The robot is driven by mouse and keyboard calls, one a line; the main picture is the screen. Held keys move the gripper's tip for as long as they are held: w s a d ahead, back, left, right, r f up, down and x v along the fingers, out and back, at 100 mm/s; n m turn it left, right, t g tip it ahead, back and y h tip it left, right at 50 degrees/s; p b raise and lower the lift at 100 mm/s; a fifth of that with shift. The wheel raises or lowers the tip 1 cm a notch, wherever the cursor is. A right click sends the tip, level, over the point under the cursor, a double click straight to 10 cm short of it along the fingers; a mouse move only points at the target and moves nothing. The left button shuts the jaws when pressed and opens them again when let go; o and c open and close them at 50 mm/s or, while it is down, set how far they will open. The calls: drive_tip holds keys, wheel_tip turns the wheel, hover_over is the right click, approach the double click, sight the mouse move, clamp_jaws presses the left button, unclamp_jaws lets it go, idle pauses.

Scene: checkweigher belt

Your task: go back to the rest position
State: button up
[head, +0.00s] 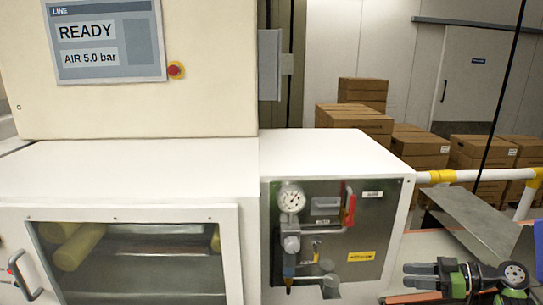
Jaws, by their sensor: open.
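My gripper (408,276) shows at the lower right of the head view, with its dark fingers pointing left. The fingers are a little apart and I see nothing between them. It is to the right of the machine's air panel (355,240), which carries a round gauge (291,198) and a red-handled valve (350,208). The gripper appears apart from the panel.
A display (107,40) reads READY and AIR 5.0 bar, beside a red button (176,70). A windowed door (130,262) is at the lower left. Metal sheet (480,220) and a white-yellow rail (470,175) are at right. Stacked cartons (355,122) stand behind.

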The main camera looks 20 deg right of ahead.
drive_tip(key=w+a+r+n+g+h, duration=0.1)
drive_tip(key=w+a+r+g, duration=0.25)
drive_tip(key=a, duration=0.55)
drive_tip(key=w+a+r+n+g, duration=0.15)
drive_tip(key=w+a+g, duration=0.3)
drive_tip(key=a, duration=0.55)
drive_tip(key=s+a+r+m+g+h, duration=0.1)
drive_tip(key=a+m+g+h, duration=0.3)
drive_tip(key=a, duration=1.1)
drive_tip(key=s+a+r+m+t+h, duration=0.25)
drive_tip(key=s+a+h, duration=0.3)
drive_tip(key=s, duration=0.35)
drive_tip(key=s+d+f+m+t, duration=0.1)
drive_tip(key=s+m+t, duration=0.3)
drive_tip(key=s, duration=1)
drive_tip(key=shift+d+t, duration=0.25)
drive_tip(key=shift+t, duration=0.1)
drive_tip(key=shift+s+f, duration=0.1)
